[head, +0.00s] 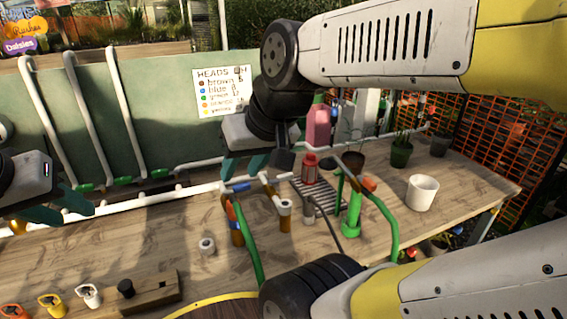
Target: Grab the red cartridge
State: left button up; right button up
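The red cartridge (309,169) stands upright on a grey slatted rack (325,193) near the middle of the wooden table. My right gripper (243,166) hangs to the left of the cartridge, apart from it. Its two teal fingers point down with a gap between them and nothing visible in the gap. My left gripper (52,208) is at the far left edge, well away from the cartridge. Its teal fingers are partly cut off and blurred together, so their opening is unclear.
Green hoses and pipe stubs surround the rack, with a green stand (351,222) to its right. A white cup (422,193) and plant pots (401,154) stand farther right. A wooden block (152,292) lies at front left. The table's left middle is mostly clear.

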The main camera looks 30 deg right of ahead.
aim_at(309, 163)
jog(key=l+u, duration=0.15)
jog(key=l, duration=0.35)
jog(key=k+l+u, duration=0.1)
jog(key=l, duration=0.4)
jog(key=k+l+u, duration=0.15)
jog(key=l, duration=0.3)
jog(key=i+l, duration=0.05)
